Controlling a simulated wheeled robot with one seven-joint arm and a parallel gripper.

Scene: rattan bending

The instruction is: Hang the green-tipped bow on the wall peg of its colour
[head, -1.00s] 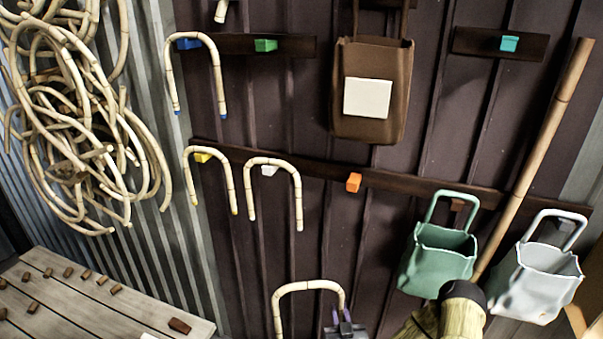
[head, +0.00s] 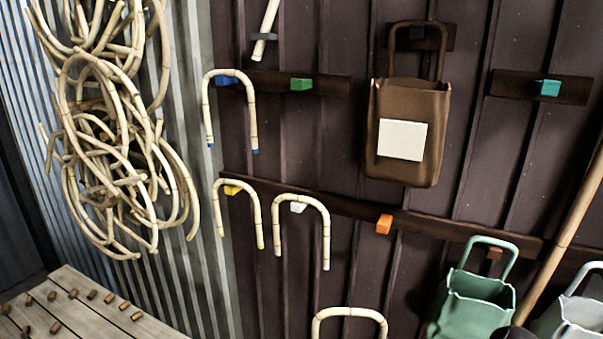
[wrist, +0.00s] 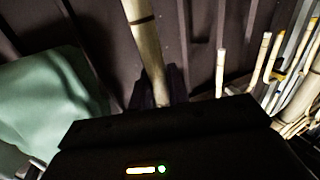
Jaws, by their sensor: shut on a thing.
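A bow of pale cane (head: 349,311) shows only its curved top at the bottom edge of the head view; its tips are out of that picture. In the wrist view my gripper (wrist: 155,97) is shut on this bow (wrist: 144,42), whose shaft runs up from between the dark fingers. No green tip shows on it in these frames. The green wall peg (head: 302,84) is empty, on the upper left dark rail, above and left of the held bow. My gripper is below the frame in the head view.
Left of the green peg a blue-tipped bow hangs on the blue peg (head: 227,81). Below, bows hang on the yellow peg (head: 232,190) and white peg (head: 298,207). The orange peg (head: 384,224) and teal peg (head: 549,88) are bare. A brown bag (head: 408,165) hangs right of the green peg.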

